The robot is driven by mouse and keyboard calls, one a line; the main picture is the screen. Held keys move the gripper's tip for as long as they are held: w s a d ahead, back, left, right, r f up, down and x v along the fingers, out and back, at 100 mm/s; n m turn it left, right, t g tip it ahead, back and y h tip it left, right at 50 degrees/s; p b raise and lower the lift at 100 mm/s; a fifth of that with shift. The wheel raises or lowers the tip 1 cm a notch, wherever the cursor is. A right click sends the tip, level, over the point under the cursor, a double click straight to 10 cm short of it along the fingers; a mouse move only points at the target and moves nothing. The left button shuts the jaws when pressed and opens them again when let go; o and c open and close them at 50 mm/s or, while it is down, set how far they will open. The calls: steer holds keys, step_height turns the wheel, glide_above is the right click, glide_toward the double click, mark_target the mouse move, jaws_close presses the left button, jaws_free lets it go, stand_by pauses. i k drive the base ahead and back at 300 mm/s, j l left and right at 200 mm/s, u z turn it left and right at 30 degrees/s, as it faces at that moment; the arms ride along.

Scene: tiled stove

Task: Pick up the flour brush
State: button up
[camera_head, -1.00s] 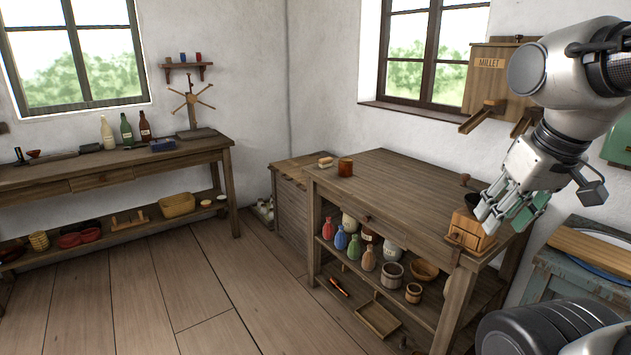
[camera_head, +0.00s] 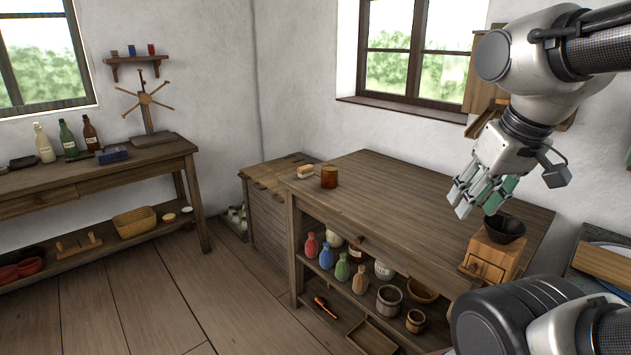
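A small block-shaped thing (camera_head: 306,171), tan with a pale part, lies at the far left corner of the wooden worktable's top (camera_head: 400,215). It looks like the flour brush, but it is too small to be certain. It stands just left of a brown cup-like jar (camera_head: 329,176). My gripper (camera_head: 476,208) hangs above the right part of the table, fingers pointing down and left. Its fingers, with green pads, look apart and nothing shows between them. It is well to the right of the brush-like thing.
A wooden grinder with a dark bowl top (camera_head: 489,255) stands at the table's right end, just below my gripper. The table's middle is clear.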

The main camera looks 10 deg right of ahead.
mark_target(305, 171)
steer(key=i+j+z, duration=0.25)
steer(key=i+j, duration=1.6)
steer(key=i, duration=0.1)
